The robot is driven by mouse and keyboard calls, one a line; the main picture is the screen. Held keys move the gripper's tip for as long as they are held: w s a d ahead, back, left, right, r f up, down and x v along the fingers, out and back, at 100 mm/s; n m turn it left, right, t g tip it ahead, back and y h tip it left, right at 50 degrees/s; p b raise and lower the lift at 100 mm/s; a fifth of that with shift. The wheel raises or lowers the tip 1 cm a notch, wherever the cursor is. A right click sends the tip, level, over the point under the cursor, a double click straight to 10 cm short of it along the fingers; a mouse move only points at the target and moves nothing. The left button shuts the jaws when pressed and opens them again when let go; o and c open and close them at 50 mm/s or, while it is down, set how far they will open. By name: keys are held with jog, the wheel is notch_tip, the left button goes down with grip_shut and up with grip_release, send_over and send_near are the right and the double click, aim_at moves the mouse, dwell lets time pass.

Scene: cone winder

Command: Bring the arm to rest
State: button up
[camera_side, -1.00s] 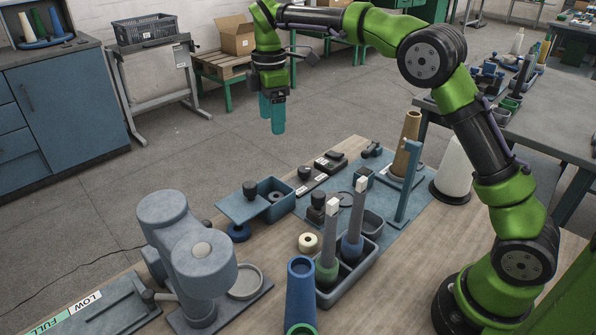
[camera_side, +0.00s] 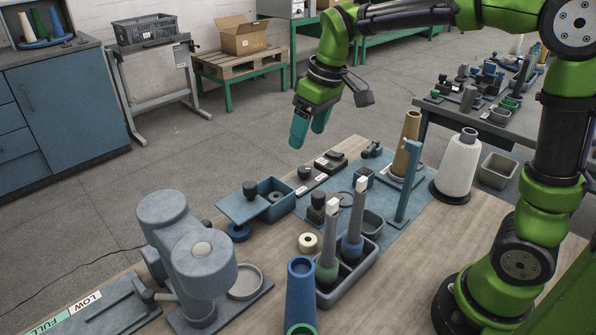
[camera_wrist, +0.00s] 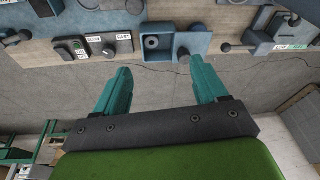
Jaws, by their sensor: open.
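My gripper (camera_side: 309,128) is in the air above the far edge of the wooden worktable (camera_side: 123,272) in the side view. Its two teal fingers point down and slightly to the left, with nothing between them. In the wrist view the fingers of my gripper (camera_wrist: 157,85) are spread apart and empty. Beyond them lie the table's edge and a blue open box (camera_wrist: 158,45). The same blue box (camera_side: 277,198) stands on the table in the side view, below my gripper and apart from it.
The table holds a grey-blue winder (camera_side: 190,255), a blue cone (camera_side: 300,290), a grey tray (camera_side: 345,283) with two upright spindles, a tan cone (camera_side: 408,145) and a white cone (camera_side: 457,165).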

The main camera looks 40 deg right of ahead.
jog(key=s+m+t, duration=0.1)
jog(key=s+m, duration=0.1)
jog(key=s, duration=0.3)
jog(key=s+m+t, duration=0.1)
jog(key=s+m, duration=0.1)
jog(key=s, duration=0.4)
jog(key=s+m+t+y, duration=0.1)
jog(key=s+m, duration=0.1)
jog(key=s, duration=0.3)
jog(key=shift+s+f+t, duration=0.2)
jog(key=shift+f+t, duration=0.1)
jog(key=shift+t, duration=0.1)
jog(key=shift+s+r, duration=0.15)
jog(key=shift+s, duration=0.2)
jog(key=shift+d+r+t, duration=0.1)
jog(key=shift+r+t, duration=0.3)
jog(key=shift+r, duration=0.05)
